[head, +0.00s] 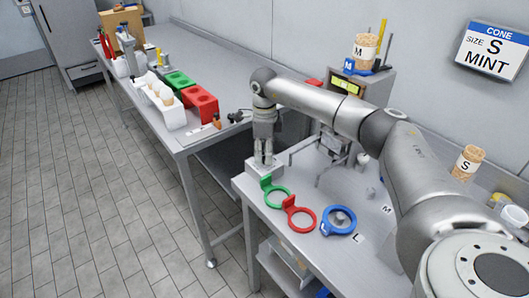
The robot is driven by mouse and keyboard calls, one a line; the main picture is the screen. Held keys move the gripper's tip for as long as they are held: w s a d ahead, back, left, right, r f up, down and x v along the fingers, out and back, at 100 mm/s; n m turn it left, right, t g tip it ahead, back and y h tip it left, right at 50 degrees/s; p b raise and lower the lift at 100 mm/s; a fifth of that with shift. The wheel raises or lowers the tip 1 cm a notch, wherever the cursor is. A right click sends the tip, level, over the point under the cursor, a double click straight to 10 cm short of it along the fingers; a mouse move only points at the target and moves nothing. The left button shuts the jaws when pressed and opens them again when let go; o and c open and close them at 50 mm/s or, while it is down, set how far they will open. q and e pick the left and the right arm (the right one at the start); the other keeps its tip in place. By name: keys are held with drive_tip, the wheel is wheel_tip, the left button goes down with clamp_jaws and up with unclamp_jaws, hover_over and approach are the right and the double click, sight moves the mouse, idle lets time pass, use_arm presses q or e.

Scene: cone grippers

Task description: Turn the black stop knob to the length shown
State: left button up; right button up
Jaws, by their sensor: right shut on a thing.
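My right gripper (264,159) points straight down at a pale steel block (254,168) at the near bench's left corner. It is shut on what seems to be the black stop knob on top of the block. The fingers hide most of that part, so its setting cannot be read. A wall sign (490,50) reads CONE, SIZE S, MINT. My left gripper is not in view.
Green (277,198), red (299,216) and blue (338,221) rings lie beside the block. A machine (357,83) bearing a cone tub marked M stands behind my arm. A tub marked S (467,163) is at right. The far bench (215,58) holds red and green holders.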

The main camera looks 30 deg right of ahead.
sight(264, 155)
drive_tip(key=shift+r, duration=0.1)
idle(0.3)
drive_tip(key=o, duration=1.1)
drive_tip(key=shift+c, duration=0.2)
wheel_tip(264, 155, up, 12)
